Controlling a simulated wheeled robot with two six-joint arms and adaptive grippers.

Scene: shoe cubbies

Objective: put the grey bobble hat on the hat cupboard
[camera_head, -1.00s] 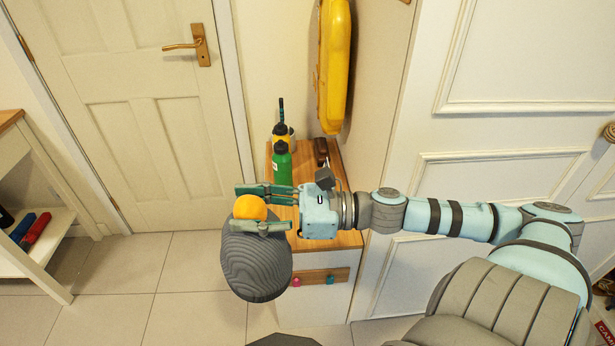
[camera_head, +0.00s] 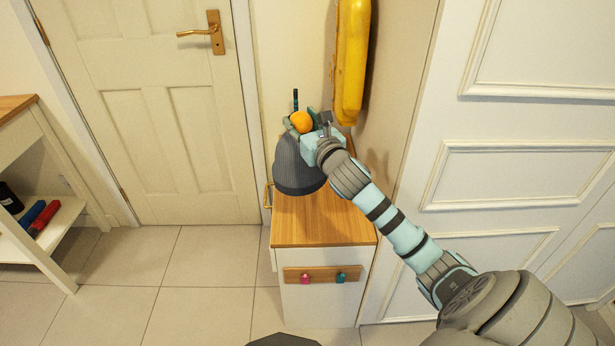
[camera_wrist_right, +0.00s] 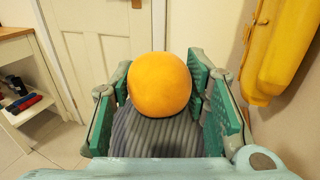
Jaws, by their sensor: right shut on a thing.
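The grey bobble hat (camera_head: 296,170) is ribbed and has an orange bobble (camera_head: 301,122). My right gripper (camera_head: 303,123) is shut on the bobble, and the hat hangs below it. In the right wrist view the bobble (camera_wrist_right: 159,84) sits between the green finger pads, with the grey ribbed hat (camera_wrist_right: 157,134) beneath. The hat cupboard (camera_head: 322,222) is a white cabinet with a wooden top. The hat is over the back left part of that top; whether it touches is hard to tell. My left gripper is not in view.
A yellow thing (camera_head: 351,60) hangs on the wall just right of my gripper. The bottles at the back of the cupboard are mostly hidden behind my gripper and hat. The front of the top is clear. A white shelf unit (camera_head: 40,150) stands at the left.

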